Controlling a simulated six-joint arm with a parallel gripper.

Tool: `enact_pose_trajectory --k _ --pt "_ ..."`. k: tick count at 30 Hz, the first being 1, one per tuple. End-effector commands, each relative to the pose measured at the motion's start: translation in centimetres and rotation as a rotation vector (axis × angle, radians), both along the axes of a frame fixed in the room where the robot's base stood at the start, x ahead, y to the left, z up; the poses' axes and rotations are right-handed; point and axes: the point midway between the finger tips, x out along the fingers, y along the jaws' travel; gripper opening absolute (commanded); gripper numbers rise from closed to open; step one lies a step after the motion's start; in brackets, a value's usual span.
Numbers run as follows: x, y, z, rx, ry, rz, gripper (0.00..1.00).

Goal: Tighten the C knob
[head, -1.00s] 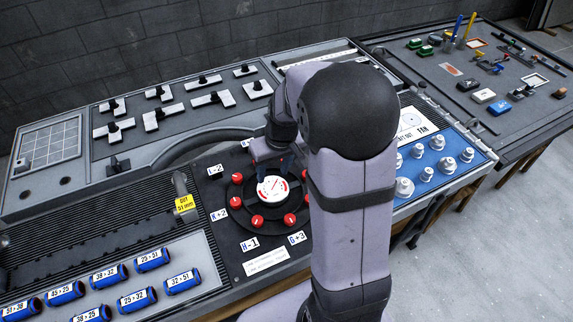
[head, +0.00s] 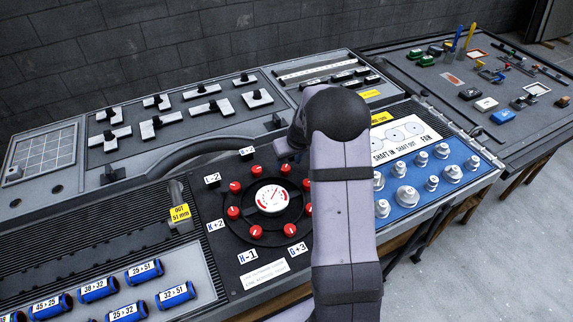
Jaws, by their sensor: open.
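A black round plate (head: 236,200) carries a ring of several red knobs around a white dial gauge (head: 271,199). Among them are a red knob at the top (head: 285,168), one at the upper left (head: 254,170) and one at the lower right (head: 290,229). Labels L-2, K+2, H-1 and G+3 are legible; another label (head: 247,153) at the top is too small to read. I see no label C, so I cannot tell which knob is C. My gripper (head: 284,154) is open just above and behind the top knob, apart from it, partly hidden by my arm. My arm hides the ring's right surroundings.
Blue cylinders (head: 145,270) lie in a tray at the left. A yellow tag (head: 180,213) stands beside the plate. A blue panel with silver knobs (head: 407,205) is at the right. A curved grey rim (head: 190,158) and a board of black-handled pieces (head: 175,108) lie behind.

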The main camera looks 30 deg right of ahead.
Motion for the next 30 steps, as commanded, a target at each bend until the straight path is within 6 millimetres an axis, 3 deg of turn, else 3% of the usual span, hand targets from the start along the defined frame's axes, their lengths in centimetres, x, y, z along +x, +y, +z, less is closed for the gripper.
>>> enact_pose_trajectory --k 12,24,30 --pt "1.5 0.0 -3.6 -0.001 0.001 0.002 0.45" --pt "1.7 0.0 -4.1 -0.001 -0.001 0.001 0.45" --pt "1.7 0.0 -4.1 -0.001 0.000 0.001 0.04"
